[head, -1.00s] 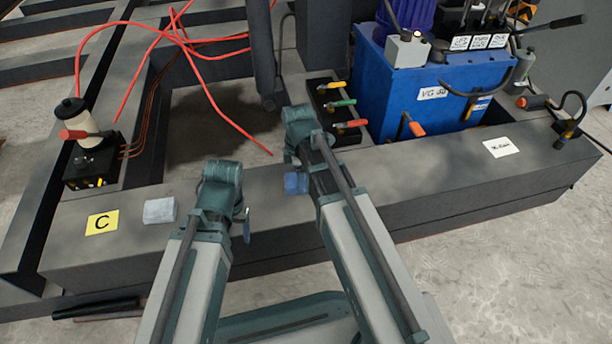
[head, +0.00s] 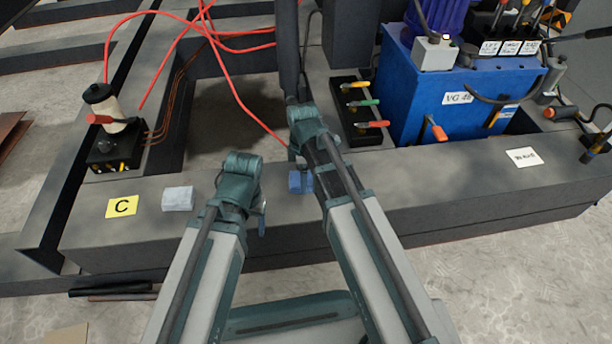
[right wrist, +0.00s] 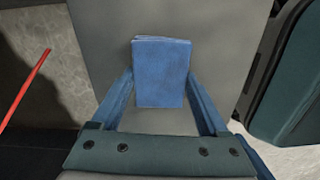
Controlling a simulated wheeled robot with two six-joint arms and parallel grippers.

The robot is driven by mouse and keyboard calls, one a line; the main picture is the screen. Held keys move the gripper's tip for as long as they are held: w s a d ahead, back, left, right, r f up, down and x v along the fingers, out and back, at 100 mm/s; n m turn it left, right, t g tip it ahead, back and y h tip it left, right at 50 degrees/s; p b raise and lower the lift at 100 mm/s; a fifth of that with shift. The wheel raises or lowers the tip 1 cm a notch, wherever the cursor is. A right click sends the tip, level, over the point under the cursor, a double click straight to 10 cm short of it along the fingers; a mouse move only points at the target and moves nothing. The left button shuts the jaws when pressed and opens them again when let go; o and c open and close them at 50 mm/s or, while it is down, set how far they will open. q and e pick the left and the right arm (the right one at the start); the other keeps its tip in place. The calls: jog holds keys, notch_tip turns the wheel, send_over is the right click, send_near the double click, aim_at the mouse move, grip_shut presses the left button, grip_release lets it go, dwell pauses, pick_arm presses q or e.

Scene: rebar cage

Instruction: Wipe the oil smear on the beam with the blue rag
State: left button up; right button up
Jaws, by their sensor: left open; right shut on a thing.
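I cannot make out the oil smear.
A valve block (head: 356,112) with coloured handles and a blue power unit (head: 455,95) stand behind. Red hoses (head: 235,85) hang near the right arm. The beam's right stretch is mostly clear.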

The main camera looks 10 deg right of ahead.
aim_at(293, 179)
jog(key=shift+a+f, duration=0.15)
jog(key=shift+a, duration=1.35)
jog(key=shift+w+a, duration=0.15)
jog(key=shift+a, duration=1.6)
notch_tip(293, 179, up, 6)
jog(key=p, duration=0.6)
jog(key=shift+d, duration=0.1)
jog(key=shift+r, duration=0.2)
jog(key=shift+r+p, duration=1.4)
jog(key=shift+p, duration=0.1)
jog(key=shift+r, duration=0.1)
